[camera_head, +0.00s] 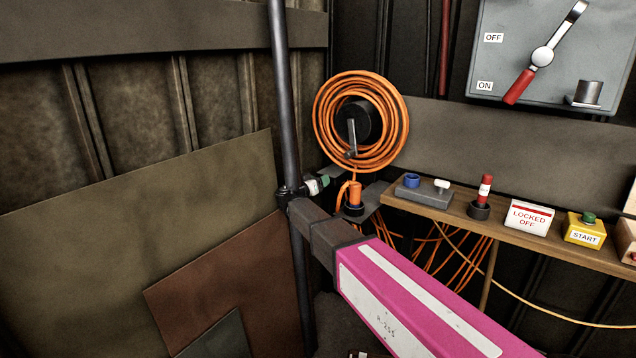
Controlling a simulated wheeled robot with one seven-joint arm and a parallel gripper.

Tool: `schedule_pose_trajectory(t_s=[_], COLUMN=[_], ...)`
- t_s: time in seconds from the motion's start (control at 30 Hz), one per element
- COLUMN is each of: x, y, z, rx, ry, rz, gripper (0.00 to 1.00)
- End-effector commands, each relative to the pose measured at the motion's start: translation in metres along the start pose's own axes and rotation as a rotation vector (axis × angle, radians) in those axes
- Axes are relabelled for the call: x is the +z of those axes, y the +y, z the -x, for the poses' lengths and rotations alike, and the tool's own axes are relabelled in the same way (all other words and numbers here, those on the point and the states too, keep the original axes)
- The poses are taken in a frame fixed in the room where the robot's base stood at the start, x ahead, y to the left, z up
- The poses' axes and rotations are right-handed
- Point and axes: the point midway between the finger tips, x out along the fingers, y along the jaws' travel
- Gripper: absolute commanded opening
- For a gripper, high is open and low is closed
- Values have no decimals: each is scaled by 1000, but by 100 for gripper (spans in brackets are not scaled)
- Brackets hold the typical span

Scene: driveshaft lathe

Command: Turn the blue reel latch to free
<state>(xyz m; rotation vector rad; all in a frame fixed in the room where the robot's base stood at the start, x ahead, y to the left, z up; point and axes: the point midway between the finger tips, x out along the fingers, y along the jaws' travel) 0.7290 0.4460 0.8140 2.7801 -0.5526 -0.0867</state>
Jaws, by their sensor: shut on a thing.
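The reel (371,94) hangs on the wall with orange cable coiled around a black hub. A grey crank-like lever (351,140) points down from the hub. I make out no blue latch on it. My gripper (328,181), dark with a white band and a green end, is below and left of the reel, beside an orange plug (355,192) in a black socket. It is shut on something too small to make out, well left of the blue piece.
A wooden shelf (553,243) holds a red-topped peg (485,190), a "LOCKED OFF" sign (529,216) and a yellow START button box (584,232). A grey switch box (552,50) is above. A dark pole (284,90) stands left. Orange cables (462,262) hang under the shelf.

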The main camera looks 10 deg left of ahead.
Motion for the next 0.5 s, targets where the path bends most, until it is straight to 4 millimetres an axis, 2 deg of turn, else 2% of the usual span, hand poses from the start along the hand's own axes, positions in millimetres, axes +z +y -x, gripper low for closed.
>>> schedule_pose_trajectory(t_s=[0.5], x=[2], y=[-5], z=[0], rx=[0], ry=[-1], rz=[491], gripper=[40])
